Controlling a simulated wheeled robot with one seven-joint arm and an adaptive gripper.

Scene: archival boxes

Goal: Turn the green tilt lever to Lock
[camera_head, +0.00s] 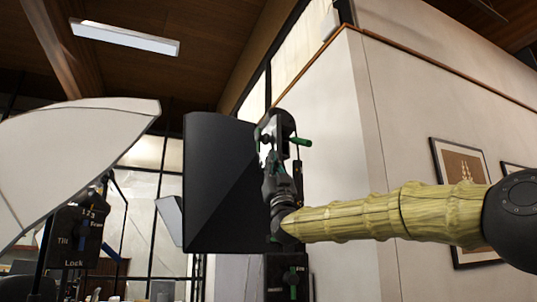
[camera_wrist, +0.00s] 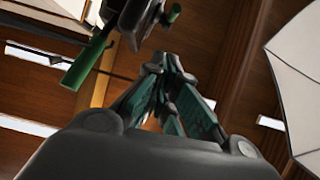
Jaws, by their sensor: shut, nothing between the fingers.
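The green tilt lever (camera_head: 301,142) sticks out to the right from the black lamp head (camera_head: 283,124) beside a dark panel. In the wrist view a green lever (camera_wrist: 88,64) hangs from the black head (camera_wrist: 125,18) at upper left. My gripper (camera_head: 268,158) points upward just below the head. In the wrist view my gripper (camera_wrist: 160,62) has its fingertips together, empty, to the right of that lever and visibly apart from it in the picture. Contact in depth cannot be told. A dark board (camera_head: 75,235) at lower left reads "Tilt" and "Lock".
The large black panel (camera_head: 215,185) stands directly left of my gripper. A white umbrella-like reflector (camera_head: 75,150) fills the left. A wall corner (camera_head: 355,150) lies behind my arm. A second dark labelled box (camera_head: 288,270) stands below my gripper.

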